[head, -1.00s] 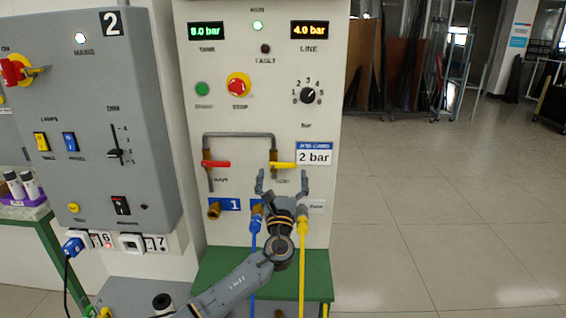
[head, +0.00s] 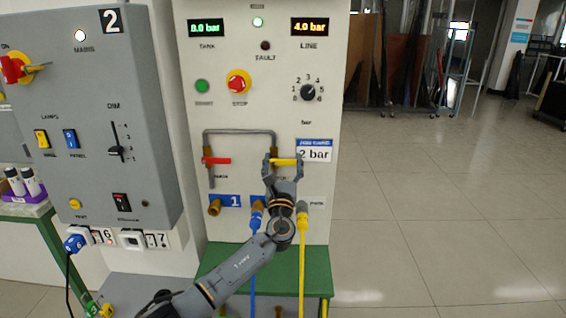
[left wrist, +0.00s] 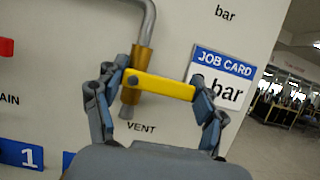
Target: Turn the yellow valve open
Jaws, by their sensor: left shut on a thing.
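The yellow valve handle (head: 285,162) sits on a brass valve body on the white panel, above the word VENT. It lies nearly level, pointing right from its pivot. In the left wrist view the yellow handle (left wrist: 160,85) spans between my fingers, its right end slightly lower. My left gripper (head: 283,164) is around the handle, one finger at the pivot end and one at the free end. It is shut on the handle. My right gripper is not in view.
A red valve handle (head: 216,161) lies level to the left on the same pipe (head: 238,132). A job card (head: 314,151) reading 2 bar is just right of the yellow handle. Blue (head: 253,270) and yellow (head: 302,260) hoses hang below.

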